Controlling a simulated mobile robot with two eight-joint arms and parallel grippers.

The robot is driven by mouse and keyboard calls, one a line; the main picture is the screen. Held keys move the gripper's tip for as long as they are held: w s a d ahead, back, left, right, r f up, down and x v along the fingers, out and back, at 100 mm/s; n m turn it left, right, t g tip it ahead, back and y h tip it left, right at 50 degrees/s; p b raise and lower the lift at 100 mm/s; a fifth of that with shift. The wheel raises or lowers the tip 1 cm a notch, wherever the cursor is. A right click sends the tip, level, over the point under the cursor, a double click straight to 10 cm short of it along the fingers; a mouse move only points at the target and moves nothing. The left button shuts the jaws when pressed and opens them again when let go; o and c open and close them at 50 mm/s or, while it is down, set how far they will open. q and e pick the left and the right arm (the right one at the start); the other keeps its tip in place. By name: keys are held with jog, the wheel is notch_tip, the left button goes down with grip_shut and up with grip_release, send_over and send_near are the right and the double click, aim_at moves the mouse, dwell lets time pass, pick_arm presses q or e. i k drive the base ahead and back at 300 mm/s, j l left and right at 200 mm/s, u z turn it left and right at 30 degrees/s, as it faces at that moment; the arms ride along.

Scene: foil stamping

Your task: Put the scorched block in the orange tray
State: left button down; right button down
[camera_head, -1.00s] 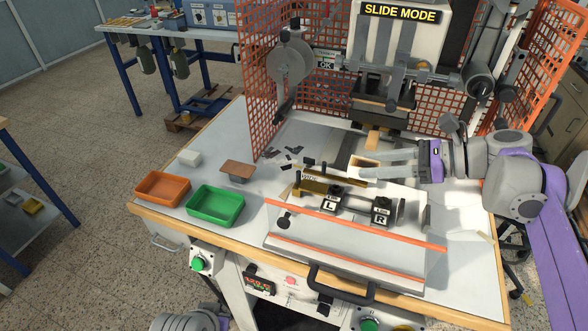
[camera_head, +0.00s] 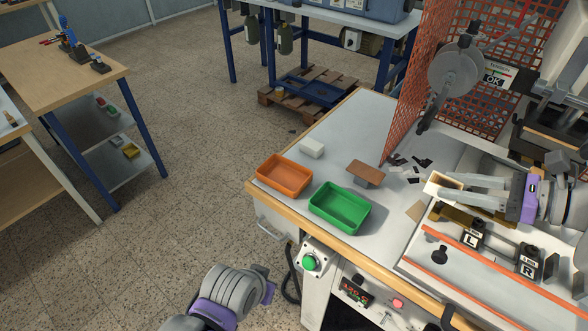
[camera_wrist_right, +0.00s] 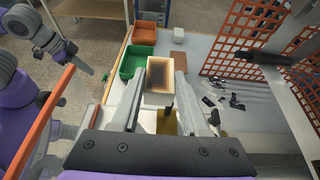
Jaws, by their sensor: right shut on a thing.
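In the head view the block (camera_head: 437,187) is at the tips of my right gripper (camera_head: 445,189), above the bench beside the stamping fixture. The orange tray (camera_head: 284,187) stands empty near the bench's left corner, left of the block. My left arm is low in front of the bench; its gripper (camera_head: 268,292) shows only partly.
A green tray (camera_head: 340,222) stands between the orange tray and the fixture (camera_head: 471,240). Behind are a white block (camera_head: 312,148) and a brown-topped stand (camera_head: 366,170). Dark scraps (camera_head: 420,163) lie by the orange mesh guard (camera_head: 420,75).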

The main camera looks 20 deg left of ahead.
aim_at(284, 178)
jog(key=i+j, duration=0.1)
jog(key=j, duration=0.45)
jog(key=i+j, duration=0.1)
jog(key=j, duration=1.05)
jog(key=i, duration=0.05)
